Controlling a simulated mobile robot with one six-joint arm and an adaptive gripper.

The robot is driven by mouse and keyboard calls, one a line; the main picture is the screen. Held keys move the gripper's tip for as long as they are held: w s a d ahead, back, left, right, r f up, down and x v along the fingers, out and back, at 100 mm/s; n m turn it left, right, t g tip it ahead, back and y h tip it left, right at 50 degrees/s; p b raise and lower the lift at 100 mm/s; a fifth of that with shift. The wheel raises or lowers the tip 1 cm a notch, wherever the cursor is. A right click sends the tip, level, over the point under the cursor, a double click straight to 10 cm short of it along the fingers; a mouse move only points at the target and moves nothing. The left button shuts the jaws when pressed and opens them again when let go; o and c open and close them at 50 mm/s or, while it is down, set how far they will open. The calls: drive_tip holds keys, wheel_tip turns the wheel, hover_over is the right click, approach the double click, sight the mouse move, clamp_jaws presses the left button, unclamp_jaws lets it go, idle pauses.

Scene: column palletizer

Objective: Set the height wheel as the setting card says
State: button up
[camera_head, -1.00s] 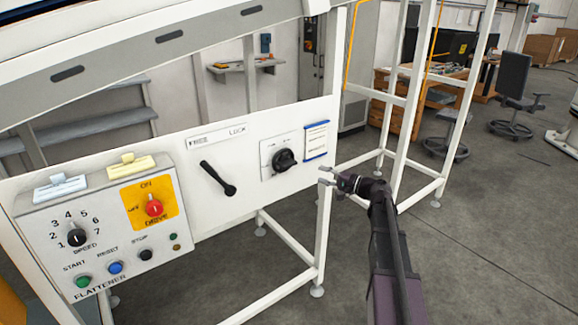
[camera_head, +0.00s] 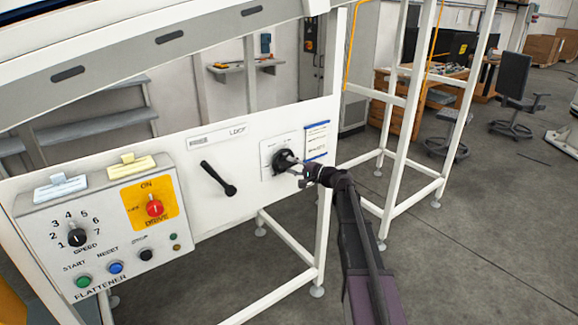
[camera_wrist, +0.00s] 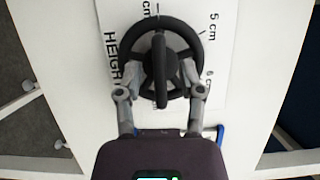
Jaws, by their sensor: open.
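The height wheel (camera_head: 283,160) is a black spoked handwheel on a white scale plate, on the white panel. In the wrist view the wheel (camera_wrist: 160,62) fills the middle, with "HEIGHT" and cm marks, including "5 cm" and "6 cm", around it. My gripper (camera_head: 296,168) is at the wheel; in the wrist view its open fingers (camera_wrist: 161,92) lie one on each side of the wheel's central bar. Whether they touch it I cannot tell. The setting card (camera_head: 317,140), white with blue edges, is right of the wheel; its text is too small to read.
A black lever (camera_head: 218,178) under the FREE/LOCK label is left of the wheel. A grey control box (camera_head: 105,225) with a red drive switch, speed knob and buttons is further left. A white frame post (camera_head: 327,230) stands close to my arm. Open floor lies at right.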

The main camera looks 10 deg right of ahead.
drive_tip(key=shift+w+a, duration=0.35)
drive_tip(key=shift+a, duration=0.05)
clamp_jaws()
drive_tip(key=shift+r+n+p, duration=0.1)
drive_tip(key=shift+n+p, duration=0.2)
drive_tip(key=shift+n+g+h+p, duration=0.3)
drive_tip(key=shift+n+p, duration=0.25)
drive_tip(key=shift+n, duration=0.15)
drive_tip(key=n+h+p, duration=0.1)
drive_tip(key=n+p, duration=0.1)
drive_tip(key=shift+r+n, duration=0.1)
drive_tip(key=shift+n, duration=0.3)
drive_tip(key=n+h+p, duration=0.1)
drive_tip(key=n+h, duration=0.1)
drive_tip(key=shift+n+p, duration=0.3)
drive_tip(key=shift+p, duration=0.05)
drive_tip(key=shift+n+h+p, duration=0.45)
drive_tip(key=shift+n+h, duration=0.15)
drive_tip(key=shift+n, duration=0.5)
drive_tip(key=shift+f, duration=0.2)
